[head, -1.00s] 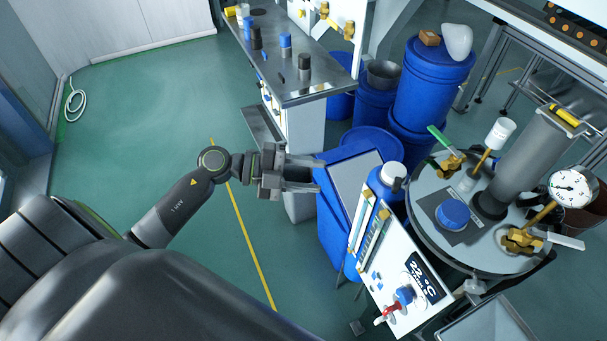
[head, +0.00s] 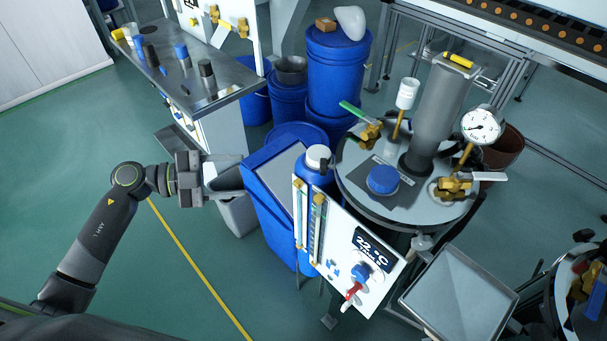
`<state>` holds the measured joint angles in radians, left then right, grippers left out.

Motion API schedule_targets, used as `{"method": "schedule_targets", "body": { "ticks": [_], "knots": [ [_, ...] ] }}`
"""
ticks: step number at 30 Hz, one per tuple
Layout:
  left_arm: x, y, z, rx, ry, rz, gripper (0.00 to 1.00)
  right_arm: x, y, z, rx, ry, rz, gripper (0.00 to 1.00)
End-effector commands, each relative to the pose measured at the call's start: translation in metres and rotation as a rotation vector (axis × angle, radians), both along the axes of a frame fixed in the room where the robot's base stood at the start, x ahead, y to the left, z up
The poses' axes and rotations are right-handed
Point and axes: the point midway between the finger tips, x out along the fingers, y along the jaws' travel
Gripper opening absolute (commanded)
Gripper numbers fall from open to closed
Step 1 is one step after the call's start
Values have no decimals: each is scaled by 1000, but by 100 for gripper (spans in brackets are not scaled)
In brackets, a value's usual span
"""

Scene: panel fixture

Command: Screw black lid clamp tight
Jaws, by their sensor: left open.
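The round metal lid (head: 352,178) of a tank stands right of centre, carrying a blue cap, brass valves and a thick grey column. A small pale clamp-like fitting (head: 421,243) sits at its front rim. A dark knob (head: 583,235) shows at the rim of a second vessel (head: 566,300), cut off at the lower right. I cannot tell which part is the black lid clamp. My left gripper (head: 238,173) is open and empty, left of the tank and the blue bin, apart from both lids. My right gripper is not in view.
A white panel (head: 340,243) reading 22 °C stands before the tank, beside a blue bin (head: 268,200). A grey tray (head: 458,292) lies front right. Blue drums (head: 338,70) and a bench (head: 190,85) stand behind. Green floor is clear at left.

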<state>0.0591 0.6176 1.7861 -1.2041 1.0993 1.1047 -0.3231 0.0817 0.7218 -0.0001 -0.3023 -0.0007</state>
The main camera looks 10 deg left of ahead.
Motion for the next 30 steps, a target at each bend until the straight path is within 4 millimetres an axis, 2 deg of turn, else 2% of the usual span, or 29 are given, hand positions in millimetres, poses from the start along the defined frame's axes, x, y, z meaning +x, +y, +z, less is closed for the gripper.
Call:
{"method": "schedule_targets", "body": {
  "ticks": [1, 6, 10, 15, 20, 30],
  "knots": [
    [10, 4, -17, -45, 75, -23, 55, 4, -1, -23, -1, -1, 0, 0],
    [29, 13, -20, -187, 336, -113, 55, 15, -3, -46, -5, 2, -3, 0],
    [36, 19, -15, -247, 464, -161, 55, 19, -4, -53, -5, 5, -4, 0],
    [39, 18, -9, -273, 522, -186, 55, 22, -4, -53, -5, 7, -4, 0],
    [41, -3, -7, -277, 521, -188, 55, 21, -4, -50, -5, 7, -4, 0],
    [52, -70, -7, -278, 519, -187, 55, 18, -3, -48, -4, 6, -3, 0]
  ]
}}
